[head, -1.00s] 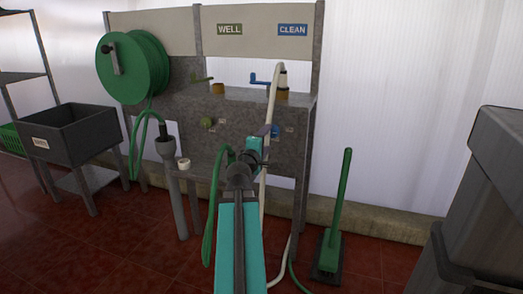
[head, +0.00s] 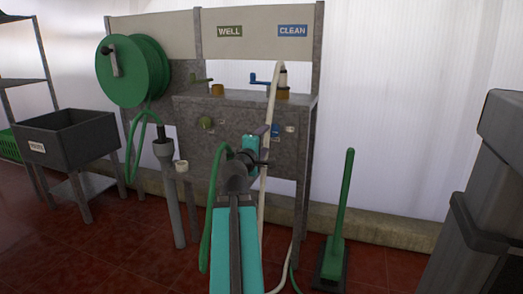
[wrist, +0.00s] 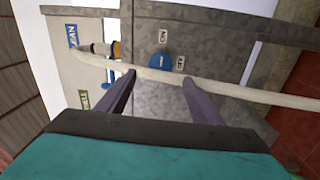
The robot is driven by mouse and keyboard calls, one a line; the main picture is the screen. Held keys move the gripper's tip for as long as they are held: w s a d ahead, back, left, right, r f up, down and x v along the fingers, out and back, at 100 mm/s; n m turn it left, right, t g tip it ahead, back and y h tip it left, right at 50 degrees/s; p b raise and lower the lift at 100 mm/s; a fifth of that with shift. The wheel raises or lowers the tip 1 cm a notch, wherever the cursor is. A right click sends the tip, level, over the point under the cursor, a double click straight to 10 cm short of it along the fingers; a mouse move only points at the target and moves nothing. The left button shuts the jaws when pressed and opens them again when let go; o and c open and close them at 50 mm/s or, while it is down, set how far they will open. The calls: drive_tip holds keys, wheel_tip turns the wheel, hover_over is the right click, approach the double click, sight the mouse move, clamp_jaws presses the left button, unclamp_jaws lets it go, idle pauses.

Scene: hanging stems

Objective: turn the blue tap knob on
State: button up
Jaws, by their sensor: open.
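The blue tap knob (wrist: 158,61) is on the grey panel, between and just beyond my fingertips in the wrist view. Two small white labels sit beside it, one reading ON and the other apparently OFF. In the head view the knob (head: 275,130) is partly hidden by my gripper (head: 266,141). My gripper (wrist: 159,80) is open, one finger to each side of the knob in the picture. A cream hose (wrist: 220,86) crosses between the fingertips, just below the knob in the wrist view. I cannot tell whether the fingers touch the hose.
A blue lever (head: 261,82) stands on the ledge under the CLEAN sign (head: 292,31). A green round knob (head: 206,122) is farther left on the panel. A green hose reel (head: 131,70) hangs at left. A green-handled brush (head: 340,210) stands on the floor at right.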

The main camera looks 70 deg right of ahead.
drive_tip(key=shift+a+f+b, duration=0.15)
drive_tip(key=shift+a+b, duration=0.15)
drive_tip(key=shift+b, duration=0.3)
drive_tip(key=a+b, duration=0.1)
drive_tip(key=b, duration=0.2)
drive_tip(key=shift+a, duration=0.25)
drive_tip(key=shift+a, duration=0.1)
drive_tip(key=shift+b, duration=0.3)
